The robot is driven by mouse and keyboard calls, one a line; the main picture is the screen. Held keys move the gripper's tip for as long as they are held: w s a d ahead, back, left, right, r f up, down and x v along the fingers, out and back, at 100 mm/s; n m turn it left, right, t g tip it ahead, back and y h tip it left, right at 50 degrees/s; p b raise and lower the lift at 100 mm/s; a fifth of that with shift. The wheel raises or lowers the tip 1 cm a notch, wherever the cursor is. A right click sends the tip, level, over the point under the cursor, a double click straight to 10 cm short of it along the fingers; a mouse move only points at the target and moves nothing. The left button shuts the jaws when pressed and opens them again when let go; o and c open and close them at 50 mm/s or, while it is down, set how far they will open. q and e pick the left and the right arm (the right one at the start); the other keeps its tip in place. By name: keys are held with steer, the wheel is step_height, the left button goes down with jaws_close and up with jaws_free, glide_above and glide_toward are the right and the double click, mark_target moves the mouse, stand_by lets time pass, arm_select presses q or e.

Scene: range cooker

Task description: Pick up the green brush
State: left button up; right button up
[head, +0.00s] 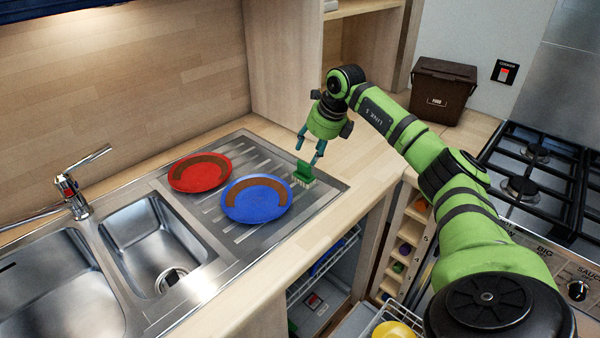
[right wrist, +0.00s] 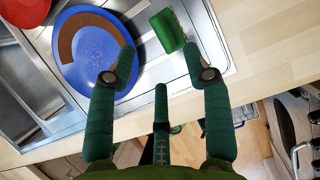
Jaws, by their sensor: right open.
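The green brush (head: 303,172) stands on the drainboard at its right end, with pale bristles pointing down, just right of the blue plate. In the right wrist view the green brush (right wrist: 168,31) lies ahead of the fingers, nearer the right finger. My right gripper (head: 309,146) is above the brush in the head view, its fingers pointing down and spread apart. In the right wrist view my right gripper (right wrist: 160,60) is open with nothing between its fingertips. My left gripper is not in view.
A blue plate (head: 257,204) and a red plate (head: 200,178), each with a brown smear, lie on the metal drainboard (head: 262,150). Sink bowls and a tap (head: 72,194) are at left. A brown bin (head: 443,91) stands behind the arm; a gas hob (head: 530,165) is at right.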

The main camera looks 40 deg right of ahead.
mark_target(303, 163)
steer(key=shift+w+f+p, duration=0.25)
steer(key=shift+f+p, duration=0.2)
steer(key=shift+f, duration=0.25)
steer(key=p+x, duration=0.1)
steer(key=x, duration=0.1)
steer(key=p+x, duration=0.1)
steer(key=x, duration=0.1)
steer(key=shift+w+f, duration=0.15)
steer(key=shift+w, duration=0.15)
steer(key=shift+w+f, duration=0.1)
steer(key=shift+f, duration=0.2)
jaws_close()
